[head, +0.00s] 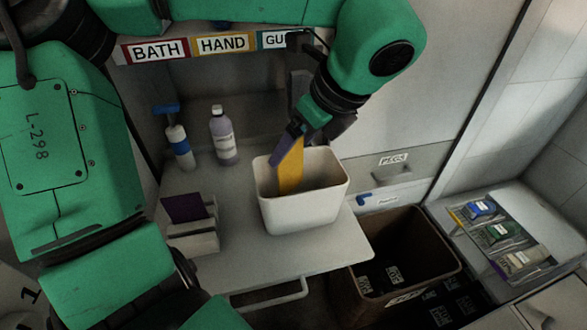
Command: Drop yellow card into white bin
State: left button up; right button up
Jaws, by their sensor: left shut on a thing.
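The yellow card (291,170) hangs nearly upright from my left gripper (291,142), which is shut on its upper end. The card's lower part is inside the opening of the white bin (300,212). The bin stands upright on the light counter, and its front wall hides the card's lower end. A purple strip lies along the card's upper left edge; I cannot tell whether it is part of the gripper. My right gripper is not in view.
A purple card (185,207) stands in a pale holder (194,237) left of the bin. A blue-topped pump bottle (179,146) and a pale bottle (223,138) stand behind. A brown bin (410,240) with dark packets is right of the counter, beside a tray (500,240).

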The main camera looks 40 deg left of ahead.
pick_arm(q)
jog(key=shift+f, duration=0.1)
jog(key=o, duration=1.4)
jog(key=shift+s, duration=0.1)
jog(key=shift+o, duration=0.4)
jog(key=p+v, duration=0.8)
jog(key=v, duration=0.7)
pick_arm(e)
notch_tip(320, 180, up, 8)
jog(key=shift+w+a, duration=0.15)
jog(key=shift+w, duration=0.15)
pick_arm(q)
jog(key=shift+f, duration=0.15)
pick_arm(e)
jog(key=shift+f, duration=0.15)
